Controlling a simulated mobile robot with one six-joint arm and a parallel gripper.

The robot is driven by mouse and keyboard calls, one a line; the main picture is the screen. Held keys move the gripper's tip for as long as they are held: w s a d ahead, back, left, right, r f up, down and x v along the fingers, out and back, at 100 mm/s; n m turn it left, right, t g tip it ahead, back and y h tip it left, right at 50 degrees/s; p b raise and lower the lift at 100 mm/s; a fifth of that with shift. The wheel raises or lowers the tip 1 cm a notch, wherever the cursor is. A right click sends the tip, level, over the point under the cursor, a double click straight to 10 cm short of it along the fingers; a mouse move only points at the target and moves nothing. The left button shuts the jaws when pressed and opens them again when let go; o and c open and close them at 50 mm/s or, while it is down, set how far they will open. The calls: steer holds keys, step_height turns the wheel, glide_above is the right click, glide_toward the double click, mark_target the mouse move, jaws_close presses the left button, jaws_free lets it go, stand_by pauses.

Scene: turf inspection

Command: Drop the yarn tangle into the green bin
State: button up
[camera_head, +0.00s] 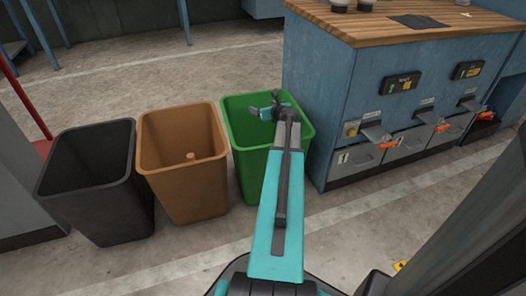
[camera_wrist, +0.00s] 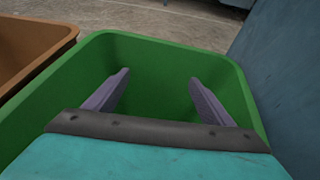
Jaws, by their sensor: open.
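The green bin (camera_head: 242,136) stands between the brown bin and the blue counter in the head view. Its rim and inner wall fill much of the wrist view (camera_wrist: 165,62). My gripper (camera_head: 268,107) is over the mouth of the green bin. In the wrist view my gripper (camera_wrist: 158,88) has its two fingers spread wide apart with nothing between them. I see no yarn tangle in either view. The bottom of the green bin is hidden by my gripper and arm.
A brown bin (camera_head: 183,180) with a small light object (camera_head: 190,156) inside stands left of the green bin, and a black bin (camera_head: 110,205) stands further left. The blue counter (camera_head: 325,105) with drawers is close on the right. Open floor (camera_head: 150,78) lies behind the bins.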

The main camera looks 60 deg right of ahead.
steer(key=p+v, duration=0.5)
steer(key=v, duration=0.8)
steer(key=shift+s+a+r, duration=0.15)
steer(key=shift+s+r, duration=0.05)
steer(key=shift+s, duration=0.1)
stand_by(0.8)
